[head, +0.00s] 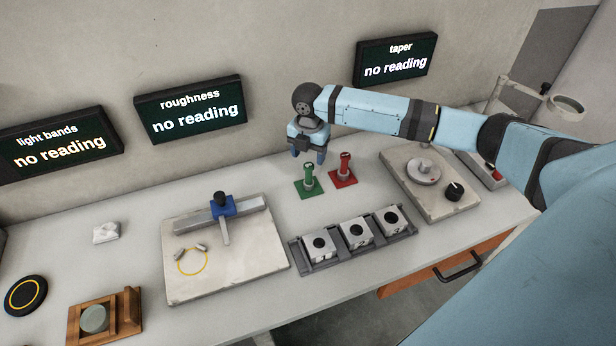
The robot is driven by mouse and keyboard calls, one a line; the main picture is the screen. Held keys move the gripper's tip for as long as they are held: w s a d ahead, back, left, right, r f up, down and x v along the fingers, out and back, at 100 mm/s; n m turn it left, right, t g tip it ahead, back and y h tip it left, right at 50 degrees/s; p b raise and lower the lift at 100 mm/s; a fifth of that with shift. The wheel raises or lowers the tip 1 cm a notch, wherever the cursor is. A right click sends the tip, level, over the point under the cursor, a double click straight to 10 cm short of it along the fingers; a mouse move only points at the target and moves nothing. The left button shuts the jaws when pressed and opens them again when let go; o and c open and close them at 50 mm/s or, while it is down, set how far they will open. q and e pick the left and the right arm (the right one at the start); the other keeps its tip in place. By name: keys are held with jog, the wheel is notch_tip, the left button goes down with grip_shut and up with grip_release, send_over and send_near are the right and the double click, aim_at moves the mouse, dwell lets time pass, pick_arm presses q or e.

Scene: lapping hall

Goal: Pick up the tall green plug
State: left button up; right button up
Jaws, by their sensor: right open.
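The tall green plug (309,178) stands upright on a flat green square base (299,191) at the middle of the bench. My right gripper (309,156) is open and points down just above and behind the green plug. Its fingertips look a little above the plug's top; I cannot tell how far apart they are in depth. A red plug (344,168) stands on its own red base close to the right of the green one. My left gripper is not in view.
A rack with several numbered blocks (303,262) lies in front of the plugs. A stone plate (190,288) with a blue-clamped stand is at left. Wall displays (396,60) hang behind.

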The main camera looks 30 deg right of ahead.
aim_at(309, 165)
jog(key=shift+f, duration=2.95)
jog(key=shift+s, duration=0.1)
jog(key=c, duration=1)
jog(key=shift+c, duration=0.6)
jog(key=shift+r, duration=0.15)
